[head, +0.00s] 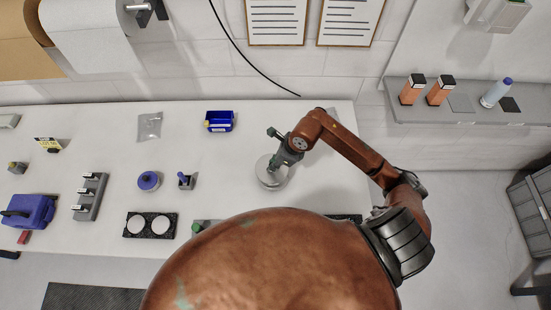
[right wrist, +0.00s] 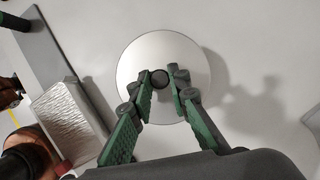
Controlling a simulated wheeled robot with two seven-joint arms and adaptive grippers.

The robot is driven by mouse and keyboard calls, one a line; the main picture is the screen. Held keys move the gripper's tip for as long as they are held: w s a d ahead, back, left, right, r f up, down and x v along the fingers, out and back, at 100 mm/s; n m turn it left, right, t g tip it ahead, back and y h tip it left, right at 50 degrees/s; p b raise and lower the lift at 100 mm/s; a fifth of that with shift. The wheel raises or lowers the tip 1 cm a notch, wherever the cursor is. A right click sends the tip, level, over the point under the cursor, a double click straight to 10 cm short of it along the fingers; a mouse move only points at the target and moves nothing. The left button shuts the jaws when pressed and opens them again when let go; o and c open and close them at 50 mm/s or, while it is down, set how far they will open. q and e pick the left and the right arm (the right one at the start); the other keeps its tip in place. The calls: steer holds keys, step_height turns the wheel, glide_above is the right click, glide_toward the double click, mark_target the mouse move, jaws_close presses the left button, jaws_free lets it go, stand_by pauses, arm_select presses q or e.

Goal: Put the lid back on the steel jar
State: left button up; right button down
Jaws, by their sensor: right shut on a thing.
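My right gripper (head: 278,160) is over the right part of the white table. In the right wrist view its green fingers (right wrist: 160,80) are shut on the small dark knob of the lid (right wrist: 160,48), a round, flat, pale steel disc. In the head view a round steel shape (head: 270,179) shows directly under the gripper. I cannot tell how much of it is lid and how much is jar, or whether the lid touches the jar. The lid hides what is below it in the wrist view. My left gripper is not in view.
A blue bin (head: 220,122), a clear bag (head: 149,127), a round blue-topped container (head: 148,181) and a black tray with two white discs (head: 151,226) stand left on the table (head: 330,118). A shelf (head: 455,112) with bottles is at right. Table right of the gripper looks clear.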

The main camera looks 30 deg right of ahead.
steer(key=shift+w+d+r+m, duration=0.1)
steer(key=shift+d+m, duration=0.15)
steer(key=shift+m, duration=0.15)
steer(key=shift+d, duration=0.1)
steer(key=shift+f, duration=0.4)
steer(key=shift+f+b, duration=0.25)
steer(key=shift+b, duration=0.15)
steer(key=shift+f, duration=0.4)
step_height(320, 180, down, 4)
steer(key=b, duration=0.3)
steer(key=shift+f, duration=0.15)
steer(key=shift+b, duration=0.3)
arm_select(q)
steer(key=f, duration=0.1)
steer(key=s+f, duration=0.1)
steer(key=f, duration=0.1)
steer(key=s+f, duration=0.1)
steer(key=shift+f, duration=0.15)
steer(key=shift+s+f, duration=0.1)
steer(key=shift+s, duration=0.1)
